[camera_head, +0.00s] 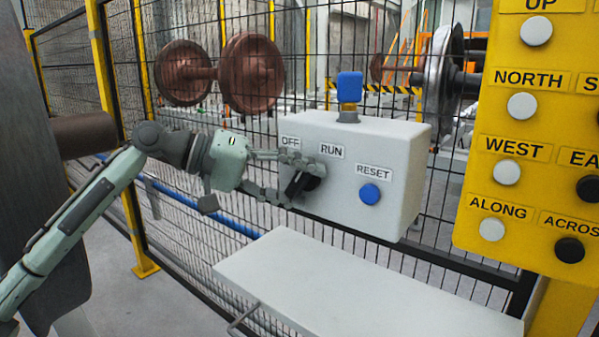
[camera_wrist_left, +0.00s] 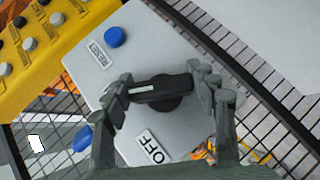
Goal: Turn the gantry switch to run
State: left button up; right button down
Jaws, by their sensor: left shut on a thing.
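The gantry switch is a black handle (camera_head: 302,184) on the front of a light grey box, below the labels OFF (camera_head: 290,142) and RUN (camera_head: 331,151). My left gripper (camera_head: 303,182) reaches it from the left and is shut on the handle, partly covering it. In the left wrist view the handle (camera_wrist_left: 162,90) lies across between the two fingers, with a light line along it. The OFF label shows there (camera_wrist_left: 153,147); the RUN label is hidden. I cannot tell exactly which label the handle points to. My right gripper is not in view.
The box (camera_head: 400,165) also bears a blue RESET button (camera_head: 370,194) and a blue lamp-like part on top (camera_head: 349,88). A yellow button panel (camera_head: 540,120) stands at right. A pale shelf (camera_head: 350,295) lies below. A wire fence and rusty wheels (camera_head: 252,73) are behind.

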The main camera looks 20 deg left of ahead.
pick_arm(q)
jog(key=shift+m+y, duration=0.6)
jog(key=shift+y, duration=0.2)
jog(key=shift+f+y, duration=0.15)
jog(key=shift+y, duration=0.15)
jog(key=o, duration=1.2)
jog(key=shift+c, duration=0.2)
jog(key=v, duration=1.2)
